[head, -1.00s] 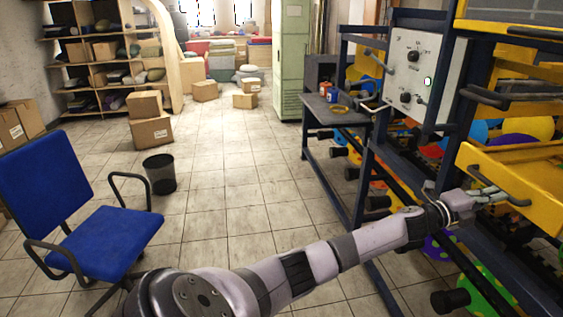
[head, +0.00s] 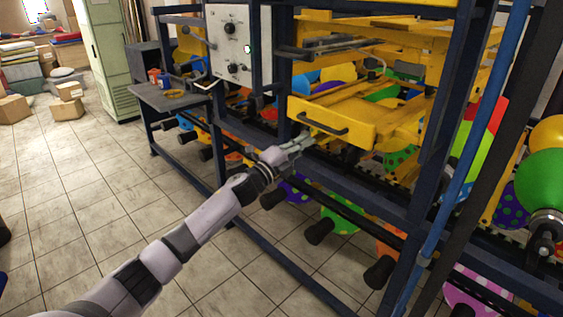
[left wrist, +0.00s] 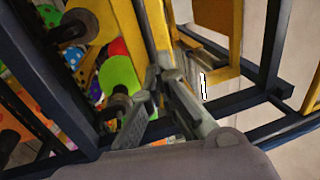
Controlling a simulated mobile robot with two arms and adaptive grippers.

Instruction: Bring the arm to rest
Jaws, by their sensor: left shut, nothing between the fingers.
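My left arm reaches from the lower left of the head view toward the machine. Its gripper (head: 306,142) is shut and empty. The fingertips are just below and left of the dark handle (head: 322,129) on a yellow drawer (head: 362,122); I cannot tell whether they touch it. In the left wrist view the gripper (left wrist: 163,66) shows with its fingers together at the tips, in front of yellow and dark blue frame parts. My right gripper is in neither view.
The dark blue machine frame (head: 285,185) fills the right, with dark rollers (head: 318,231) and coloured balloons behind its bars. A control panel (head: 238,45) and small side table (head: 178,97) stand left of the drawer. The tiled floor (head: 90,190) at left is open.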

